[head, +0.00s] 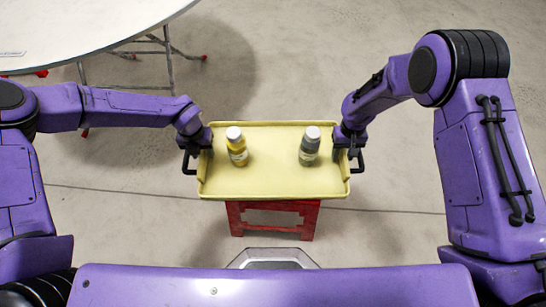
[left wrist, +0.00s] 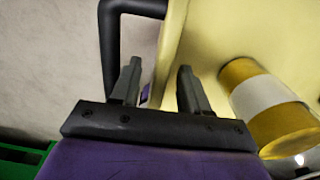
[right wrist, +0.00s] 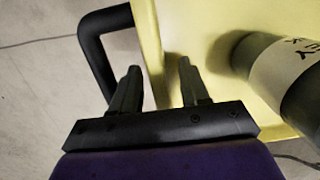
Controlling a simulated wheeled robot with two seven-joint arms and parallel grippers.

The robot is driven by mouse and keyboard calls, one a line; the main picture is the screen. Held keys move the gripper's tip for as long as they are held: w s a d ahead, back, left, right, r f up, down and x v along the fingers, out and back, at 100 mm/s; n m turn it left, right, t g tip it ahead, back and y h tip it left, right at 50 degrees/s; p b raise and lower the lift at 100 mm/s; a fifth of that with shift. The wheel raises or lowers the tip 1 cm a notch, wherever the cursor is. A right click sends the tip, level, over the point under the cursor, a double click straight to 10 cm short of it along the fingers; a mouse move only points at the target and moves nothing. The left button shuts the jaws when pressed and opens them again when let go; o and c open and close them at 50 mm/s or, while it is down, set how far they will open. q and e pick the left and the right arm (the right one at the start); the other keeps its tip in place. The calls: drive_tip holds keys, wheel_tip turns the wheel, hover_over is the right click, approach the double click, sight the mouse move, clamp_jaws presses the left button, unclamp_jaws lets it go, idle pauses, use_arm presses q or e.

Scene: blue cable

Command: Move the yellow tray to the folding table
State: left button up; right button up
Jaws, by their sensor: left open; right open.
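The yellow tray (head: 272,180) sits level on a red stool in the head view, with a black handle at each short side. A yellow bottle (head: 236,148) and a grey bottle (head: 309,147) stand upright in it. My left gripper (head: 206,146) is at the tray's left side, its open fingers straddling the tray wall (left wrist: 172,45) beside the handle (left wrist: 110,40). My right gripper (head: 345,147) is at the right side, its open fingers likewise on either side of the wall (right wrist: 152,50). Whether the fingers touch the wall is unclear. The white folding table (head: 90,25) is at the upper left.
The red stool (head: 272,218) stands under the tray. The folding table's thin metal legs (head: 167,50) show below its rim. The concrete floor (head: 330,50) is clear beyond the tray. A green object (left wrist: 22,160) shows at the left wrist view's lower left.

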use_arm(q)
drive_tip(key=shift+f, duration=0.3)
use_arm(e)
drive_tip(key=shift+f, duration=0.35)
use_arm(q)
clamp_jaws()
use_arm(e)
clamp_jaws()
use_arm(q)
drive_tip(key=shift+r, duration=0.15)
use_arm(e)
drive_tip(key=shift+r, duration=0.2)
